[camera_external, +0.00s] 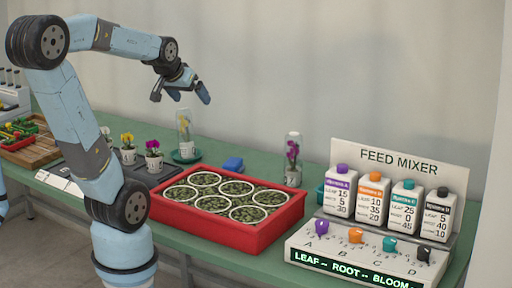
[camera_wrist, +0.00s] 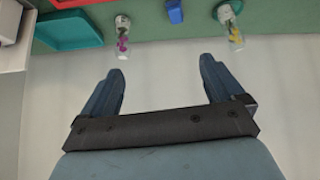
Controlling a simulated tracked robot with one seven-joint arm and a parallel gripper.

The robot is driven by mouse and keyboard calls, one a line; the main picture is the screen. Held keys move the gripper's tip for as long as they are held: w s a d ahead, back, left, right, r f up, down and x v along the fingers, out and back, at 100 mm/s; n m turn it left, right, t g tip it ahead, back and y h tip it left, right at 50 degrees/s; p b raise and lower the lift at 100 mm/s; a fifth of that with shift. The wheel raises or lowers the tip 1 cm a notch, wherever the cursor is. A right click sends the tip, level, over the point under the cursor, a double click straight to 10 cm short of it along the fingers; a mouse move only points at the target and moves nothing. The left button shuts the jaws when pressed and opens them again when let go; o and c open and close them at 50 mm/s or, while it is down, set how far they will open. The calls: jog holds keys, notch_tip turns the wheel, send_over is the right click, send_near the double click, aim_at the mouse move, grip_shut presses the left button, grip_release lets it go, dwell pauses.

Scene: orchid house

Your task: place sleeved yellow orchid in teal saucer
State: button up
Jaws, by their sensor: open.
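The sleeved yellow orchid (camera_external: 184,127), in a white pot with a clear sleeve, stands upright on the teal saucer (camera_external: 175,158) at the back of the green bench. In the wrist view the sleeved yellow orchid (camera_wrist: 235,32) is at the top right, with the teal saucer (camera_wrist: 219,10) around its pot. My gripper (camera_external: 181,92) is open and empty, raised above the orchid and apart from it. In the wrist view the fingers of my gripper (camera_wrist: 161,70) are spread, with nothing between them.
A sleeved magenta orchid (camera_external: 292,160) stands further right, with a blue block (camera_external: 233,164) between. A red tray (camera_external: 262,236) of several pots is in front. The feed mixer (camera_external: 385,200) is at right.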

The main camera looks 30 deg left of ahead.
jog(key=s+d+m+g, duration=0.1)
jog(key=s+d+g, duration=0.1)
jog(key=s, duration=1)
jog(key=shift+d, duration=0.5)
dwell(0.6)
